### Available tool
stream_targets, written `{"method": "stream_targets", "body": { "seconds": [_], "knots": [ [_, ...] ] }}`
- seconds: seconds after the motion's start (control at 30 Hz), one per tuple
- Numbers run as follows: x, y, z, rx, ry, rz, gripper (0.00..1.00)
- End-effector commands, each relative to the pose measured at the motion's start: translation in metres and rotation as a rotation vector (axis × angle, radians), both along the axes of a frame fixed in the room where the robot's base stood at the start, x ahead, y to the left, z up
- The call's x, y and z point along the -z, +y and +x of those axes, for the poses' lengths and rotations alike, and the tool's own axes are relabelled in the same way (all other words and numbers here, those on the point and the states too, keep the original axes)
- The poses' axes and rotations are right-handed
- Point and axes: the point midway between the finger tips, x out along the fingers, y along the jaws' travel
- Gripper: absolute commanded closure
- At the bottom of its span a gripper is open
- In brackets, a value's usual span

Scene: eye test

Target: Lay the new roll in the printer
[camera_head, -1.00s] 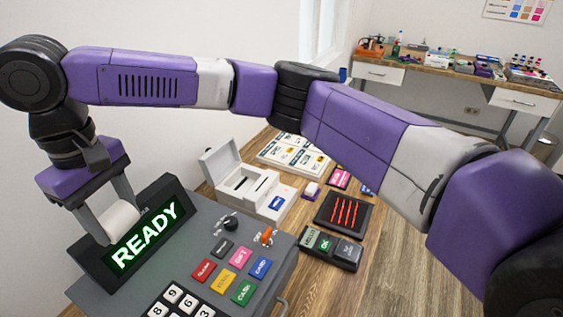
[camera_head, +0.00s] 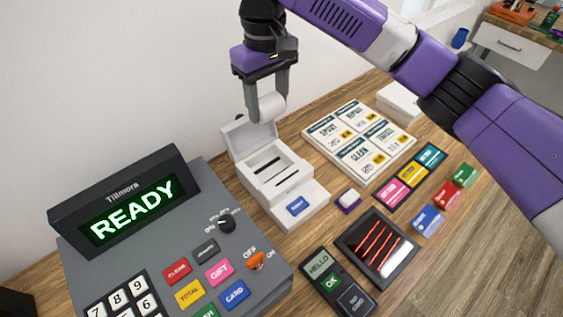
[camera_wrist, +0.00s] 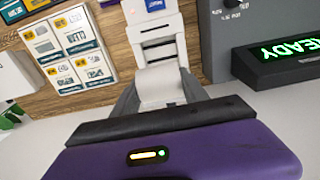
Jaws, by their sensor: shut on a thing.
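The white paper roll (camera_head: 270,107) is held between the two grey fingers of my gripper (camera_head: 266,103), above the back of the printer. In the wrist view the roll (camera_wrist: 160,88) shows between the fingers. The white printer (camera_head: 292,205) stands on the wooden counter with its lid (camera_head: 238,137) tipped open at the back. The printer also shows in the wrist view (camera_wrist: 160,32), beyond the roll. The roll overlaps the lid in the head view, so I cannot tell whether they touch. The inside of the paper bay is only partly seen.
The grey cash register (camera_head: 190,255) with its READY display (camera_head: 130,212) stands left of the printer. A price board (camera_head: 362,140) lies to the right.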

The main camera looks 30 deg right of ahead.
Motion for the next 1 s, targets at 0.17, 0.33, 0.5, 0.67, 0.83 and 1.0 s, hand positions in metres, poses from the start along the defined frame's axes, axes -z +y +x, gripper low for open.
{"method": "stream_targets", "body": {
  "seconds": [0.17,0.33,0.5,0.67,0.83,1.0],
  "knots": [
    [0.040,0.002,-0.002,-0.005,0.006,0.005,0.91],
    [0.079,0.001,-0.002,-0.004,0.004,0.002,0.91],
    [0.117,0.000,-0.001,-0.003,0.003,0.000,0.91],
    [0.142,0.000,-0.001,-0.003,0.002,0.001,0.91],
    [0.154,0.001,-0.001,-0.004,0.001,0.001,0.91],
    [0.178,0.001,-0.001,-0.004,0.003,0.000,0.91]
  ]
}}
